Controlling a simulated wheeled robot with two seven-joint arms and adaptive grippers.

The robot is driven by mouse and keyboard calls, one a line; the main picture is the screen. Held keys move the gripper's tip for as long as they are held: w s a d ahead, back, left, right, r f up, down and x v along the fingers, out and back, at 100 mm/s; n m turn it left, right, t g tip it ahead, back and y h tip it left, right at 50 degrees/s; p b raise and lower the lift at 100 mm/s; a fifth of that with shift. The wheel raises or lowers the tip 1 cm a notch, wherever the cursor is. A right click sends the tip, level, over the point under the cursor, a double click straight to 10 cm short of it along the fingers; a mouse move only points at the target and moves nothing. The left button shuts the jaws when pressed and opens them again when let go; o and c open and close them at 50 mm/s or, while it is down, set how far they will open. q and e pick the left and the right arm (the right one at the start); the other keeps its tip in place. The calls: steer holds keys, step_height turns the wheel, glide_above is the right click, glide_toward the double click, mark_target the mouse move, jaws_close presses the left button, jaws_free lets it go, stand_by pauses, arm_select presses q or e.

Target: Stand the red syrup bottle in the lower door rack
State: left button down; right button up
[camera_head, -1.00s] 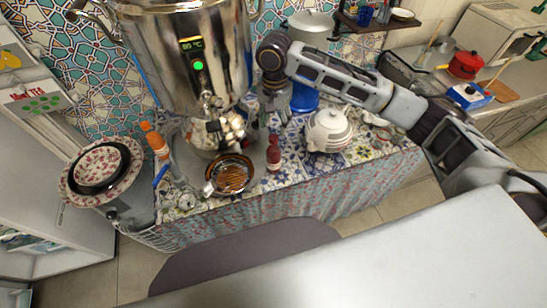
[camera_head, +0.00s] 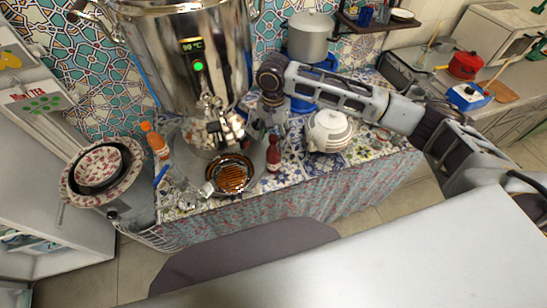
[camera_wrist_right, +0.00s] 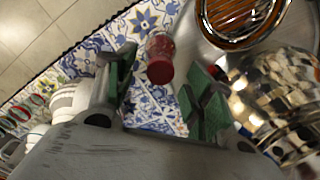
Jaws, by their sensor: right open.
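The red syrup bottle (camera_head: 273,155) stands upright on the patterned counter, just right of the round amber-and-black dish. In the right wrist view its dark red cap (camera_wrist_right: 160,71) shows between and just beyond my green-padded fingers. My right gripper (camera_head: 273,122) is open and empty, above and behind the bottle in the head view; it also shows in the wrist view (camera_wrist_right: 162,88). I cannot tell whether it touches the bottle. A white wire rack (camera_head: 152,237) shows at the counter's left front corner; I cannot tell whether it is the lower door rack. My left gripper is not in view.
The large steel samovar (camera_head: 185,60) stands left of my right arm. A white teapot (camera_head: 328,131) is right of the bottle, and the amber dish (camera_head: 231,174) left. An orange-capped bottle (camera_head: 158,147) and a floral bowl on a plate (camera_head: 70,190) are further left.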

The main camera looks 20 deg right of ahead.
mark_target(274, 155)
steer(key=shift+f, duration=1.4)
jaws_close()
